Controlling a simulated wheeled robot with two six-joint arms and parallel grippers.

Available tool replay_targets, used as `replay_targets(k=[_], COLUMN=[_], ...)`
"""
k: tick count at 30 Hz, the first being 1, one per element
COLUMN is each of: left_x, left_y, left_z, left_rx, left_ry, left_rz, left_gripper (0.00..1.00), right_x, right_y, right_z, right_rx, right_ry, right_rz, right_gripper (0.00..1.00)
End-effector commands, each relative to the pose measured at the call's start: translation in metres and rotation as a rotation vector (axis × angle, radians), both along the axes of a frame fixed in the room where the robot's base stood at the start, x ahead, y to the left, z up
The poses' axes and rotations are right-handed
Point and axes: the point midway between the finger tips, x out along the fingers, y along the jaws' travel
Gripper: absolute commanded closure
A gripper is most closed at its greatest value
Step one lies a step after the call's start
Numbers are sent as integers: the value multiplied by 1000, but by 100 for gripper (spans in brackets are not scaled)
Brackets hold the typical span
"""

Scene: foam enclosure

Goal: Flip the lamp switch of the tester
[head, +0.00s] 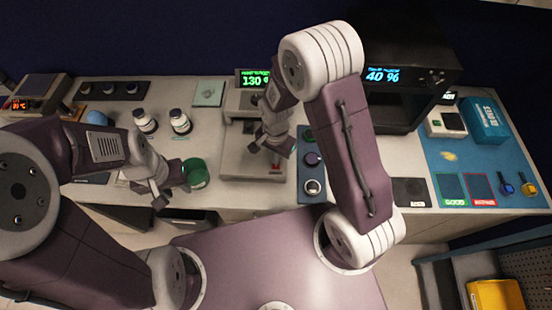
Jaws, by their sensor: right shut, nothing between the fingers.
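A light grey machine with a green-lit display (254,78) reading about 130 stands at the middle back of the bench; it looks like the tester. Its pale base (240,165) has a small red mark (275,171) at the front right. I cannot make out the lamp switch; my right arm covers part of the machine. My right gripper (273,147) is shut and empty, over the right part of the machine. My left gripper (158,194) is beside a green round object (195,173) near the bench's front edge; I cannot tell whether it grips anything.
A black machine (405,75) reading 40 % stands behind that arm. A blue mat (470,165) covers the right bench end.

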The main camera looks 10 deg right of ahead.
Motion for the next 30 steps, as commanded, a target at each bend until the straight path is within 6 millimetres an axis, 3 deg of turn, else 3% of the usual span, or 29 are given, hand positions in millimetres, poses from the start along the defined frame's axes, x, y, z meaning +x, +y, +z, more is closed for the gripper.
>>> replay_targets(k=[1, 13, 30], left_x=[0, 0, 0], left_y=[0, 0, 0], left_z=[10, 43, 38], left_rx=[0, 0, 0], left_ry=[0, 0, 0], left_rz=[0, 0, 0], left_gripper=[64, 64, 64], right_x=[0, 0, 0], right_y=[0, 0, -1], right_z=[10, 48, 43], right_rx=[0, -1, 0], right_ry=[0, 1, 0], right_rz=[0, 0, -3], right_gripper=[100, 100, 100])
